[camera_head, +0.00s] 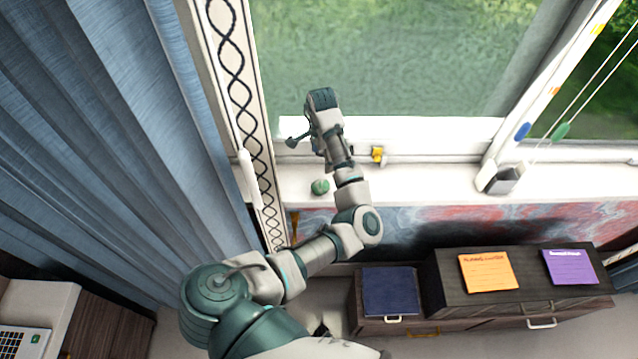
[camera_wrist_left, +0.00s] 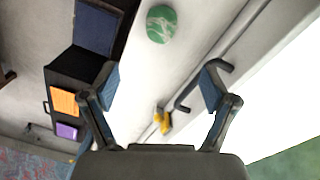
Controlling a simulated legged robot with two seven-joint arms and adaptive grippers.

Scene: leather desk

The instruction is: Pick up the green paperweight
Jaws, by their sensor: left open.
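The green paperweight (camera_head: 320,187) is a small rounded piece with pale marbling. It sits on the white window sill, just left of my left forearm in the head view. In the left wrist view, the green paperweight (camera_wrist_left: 161,23) shows whole near the top, beyond the fingertips and roughly centred between them. My left gripper (camera_wrist_left: 160,82) is open, with nothing between its fingers. In the head view, one dark finger of the left gripper (camera_head: 297,140) shows beside the wrist, over the sill near the glass; the rest is hidden. My right gripper is not in view.
A yellow window latch (camera_head: 377,154) is close to my left wrist. A curtain (camera_head: 120,120) hangs at left. Below the sill, dark drawers (camera_head: 450,285) carry a blue folder (camera_head: 390,291), an orange notebook (camera_head: 486,272) and a purple notebook (camera_head: 570,267). The sill right of the latch is mostly clear.

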